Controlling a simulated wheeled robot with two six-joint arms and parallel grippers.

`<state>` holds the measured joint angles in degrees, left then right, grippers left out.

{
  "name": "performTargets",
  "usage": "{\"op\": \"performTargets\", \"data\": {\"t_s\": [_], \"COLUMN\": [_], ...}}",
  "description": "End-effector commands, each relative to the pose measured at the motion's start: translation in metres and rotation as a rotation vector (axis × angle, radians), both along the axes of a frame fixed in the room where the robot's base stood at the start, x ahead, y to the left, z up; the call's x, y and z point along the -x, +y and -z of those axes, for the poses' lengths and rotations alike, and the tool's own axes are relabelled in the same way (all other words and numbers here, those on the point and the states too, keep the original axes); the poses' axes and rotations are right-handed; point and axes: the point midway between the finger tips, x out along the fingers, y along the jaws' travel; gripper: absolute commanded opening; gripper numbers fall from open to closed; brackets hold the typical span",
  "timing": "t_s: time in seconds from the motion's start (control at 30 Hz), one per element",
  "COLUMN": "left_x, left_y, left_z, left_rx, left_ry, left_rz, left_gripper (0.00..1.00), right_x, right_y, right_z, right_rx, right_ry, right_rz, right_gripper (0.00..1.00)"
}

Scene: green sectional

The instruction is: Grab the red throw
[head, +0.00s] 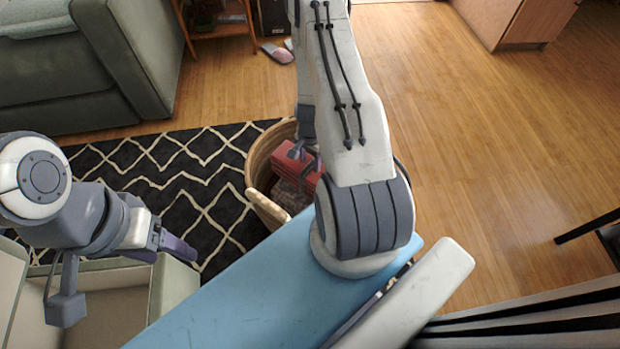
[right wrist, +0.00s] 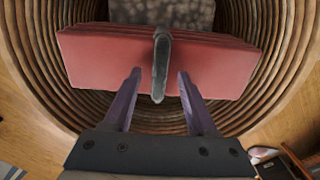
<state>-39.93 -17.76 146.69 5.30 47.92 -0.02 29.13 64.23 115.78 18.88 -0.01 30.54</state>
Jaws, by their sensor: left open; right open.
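The red throw (right wrist: 105,62) is a folded bundle with a dark grey band around its middle. It lies in a round woven basket (right wrist: 285,75). In the head view the throw (head: 296,158) shows partly behind my right arm, in the basket (head: 259,165). My right gripper (right wrist: 157,85) is open over the basket, its fingers reaching to the throw's near edge, one on each side of the dark band. I cannot tell whether they touch it. In the head view my right gripper is mostly hidden. My left gripper (head: 125,275) is open and empty at the lower left.
A grey-patterned folded cloth (right wrist: 165,12) lies beside the throw in the basket. The basket stands at the edge of a black and cream rug (head: 170,170). A green sofa (head: 60,80) is at upper left. Wooden floor (head: 480,150) is clear to the right.

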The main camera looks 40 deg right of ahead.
Motion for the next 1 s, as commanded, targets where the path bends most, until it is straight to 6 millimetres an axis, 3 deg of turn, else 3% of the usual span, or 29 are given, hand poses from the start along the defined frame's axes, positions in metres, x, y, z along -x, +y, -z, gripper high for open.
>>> {"op": "performTargets", "data": {"t_s": [0.1,0.2,0.27,1.0], "left_x": [-0.0001,-0.0001,-0.0001,0.0], "left_y": [-0.0001,-0.0001,-0.0001,0.0], "left_z": [-0.0013,-0.0013,-0.0013,-0.0012], "left_rx": [0.0,0.0,0.0,0.0], "left_ry": [0.0,0.0,0.0,0.0], "left_rz": [0.0,0.0,0.0,0.0], "left_gripper": [0.65,0.65,0.65,0.65], "right_x": [0.0,0.0,0.0,-0.0001], "right_y": [0.0,0.0,0.0,0.0], "right_z": [-0.0014,-0.0014,-0.0014,-0.0012], "right_rx": [0.0,0.0,0.0,0.0], "right_ry": [0.0,0.0,0.0,0.0], "right_rz": [0.0,0.0,0.0,-0.001], "right_gripper": [0.57,0.19,0.0,0.0]}}
